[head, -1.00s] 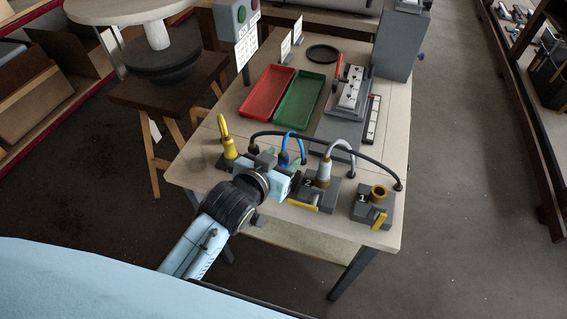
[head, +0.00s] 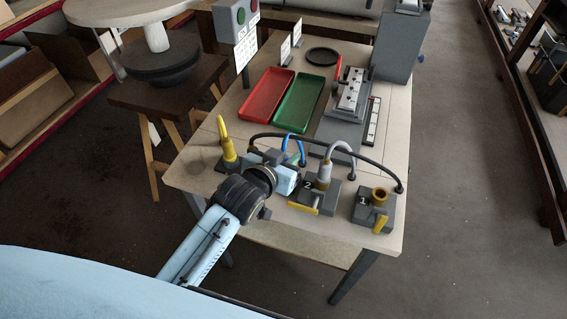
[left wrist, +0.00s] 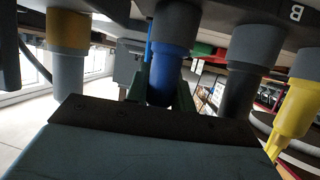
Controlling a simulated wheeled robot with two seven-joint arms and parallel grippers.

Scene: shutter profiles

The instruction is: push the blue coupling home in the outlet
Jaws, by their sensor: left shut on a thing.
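The blue coupling (left wrist: 160,88) shows in the left wrist view between the green fingers of my left gripper (left wrist: 159,92), which is shut on it. Its upper end meets a grey collar (left wrist: 176,24); I cannot tell how deep it sits. In the head view my left gripper (head: 292,165) is at the row of outlets, between the yellow coupling and outlet 2. There the gripper hides the coupling, and only its blue hose (head: 292,138) arches up behind. My right gripper is not in view.
A yellow coupling (head: 229,153) stands left of the gripper. A grey coupling (head: 324,173) stands in outlet 2 (head: 331,194), close on the right. Outlet 1 (head: 362,207) has an open brass ring. A black hose (head: 340,146) arches behind. Red (head: 266,96) and green (head: 299,106) trays lie farther back.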

